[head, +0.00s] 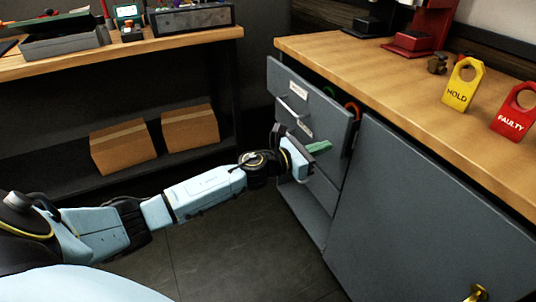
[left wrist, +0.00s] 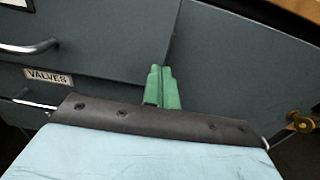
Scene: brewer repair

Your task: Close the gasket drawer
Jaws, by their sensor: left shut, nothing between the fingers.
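The gasket drawer (head: 325,112) is the grey top drawer at the near left end of the cabinet in the head view. In the left wrist view, the shut fingers (left wrist: 161,88) overlap the grey drawer fronts, right of the VALVES label. Whether they touch a front cannot be told. My right gripper is not in view.
A wooden counter (head: 400,85) tops the cabinet, with yellow HOLD (head: 460,92) and red FAULTY (head: 515,118) tags. A large cabinet door (head: 425,215) with a brass knob (head: 477,293) is right of the drawers. Cardboard boxes (head: 122,147) sit on the left shelf. Floor before the drawers is clear.

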